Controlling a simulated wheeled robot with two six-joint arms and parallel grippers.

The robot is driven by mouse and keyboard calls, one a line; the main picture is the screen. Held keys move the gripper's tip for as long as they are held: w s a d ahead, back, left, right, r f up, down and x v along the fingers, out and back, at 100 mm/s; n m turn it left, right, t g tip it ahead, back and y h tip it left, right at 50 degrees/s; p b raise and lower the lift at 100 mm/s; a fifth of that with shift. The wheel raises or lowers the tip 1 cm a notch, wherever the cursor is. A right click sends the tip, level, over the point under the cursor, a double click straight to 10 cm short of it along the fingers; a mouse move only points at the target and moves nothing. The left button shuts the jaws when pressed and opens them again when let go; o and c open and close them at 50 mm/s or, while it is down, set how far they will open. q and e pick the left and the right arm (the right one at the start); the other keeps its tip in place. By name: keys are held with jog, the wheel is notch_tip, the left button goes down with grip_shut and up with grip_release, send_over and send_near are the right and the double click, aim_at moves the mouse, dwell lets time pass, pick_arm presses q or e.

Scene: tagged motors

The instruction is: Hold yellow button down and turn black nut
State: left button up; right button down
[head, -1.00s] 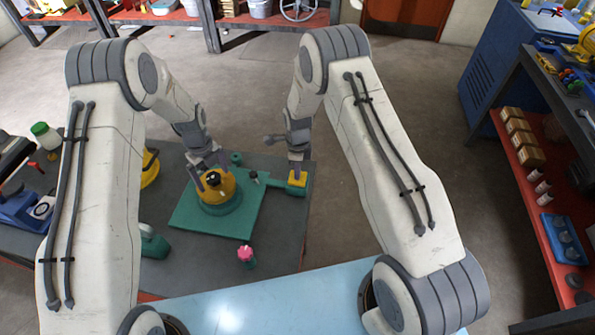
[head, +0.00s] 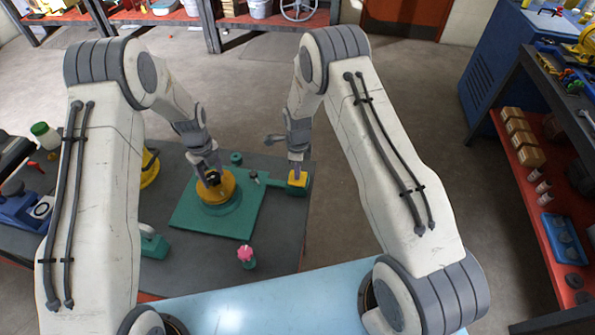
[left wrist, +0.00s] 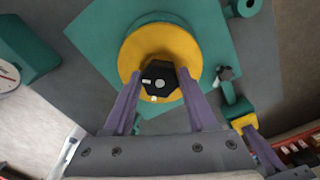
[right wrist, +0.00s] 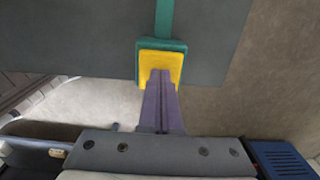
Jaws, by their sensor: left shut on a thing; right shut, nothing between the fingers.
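The black nut (head: 213,179) sits in the middle of a round yellow disc (head: 231,189) on the green plate (head: 245,210). My left gripper (head: 208,174) reaches down over it. In the left wrist view, its purple fingers (left wrist: 158,74) are shut on the sides of the nut (left wrist: 160,82), which carries pale marks. The yellow button (head: 300,181) sits on a small green block at the plate's right. My right gripper (head: 297,173) is shut and empty above it. In the right wrist view, its fingertips (right wrist: 160,76) appear to touch the yellow button (right wrist: 148,62).
A pink knob (head: 246,254) on a green base stands in front of the plate. A green cylinder (head: 236,158) and a small dark-topped post (head: 254,178) are close to the disc. A blue-grey device (head: 22,208) lies at the far left.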

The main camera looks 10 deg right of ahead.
pick_arm(q)
jog(key=n, duration=0.7)
pick_arm(e)
jog(key=shift+f, duration=0.1)
pick_arm(q)
jog(key=n, duration=0.3)
jog(key=shift+n, duration=0.3)
jog(key=shift+c, duration=0.4)
jog(key=n, duration=0.3)
jog(key=shift+s+n, duration=0.1)
jog(key=shift+n, duration=0.2)
pick_arm(e)
jog(key=shift+s, duration=0.1)
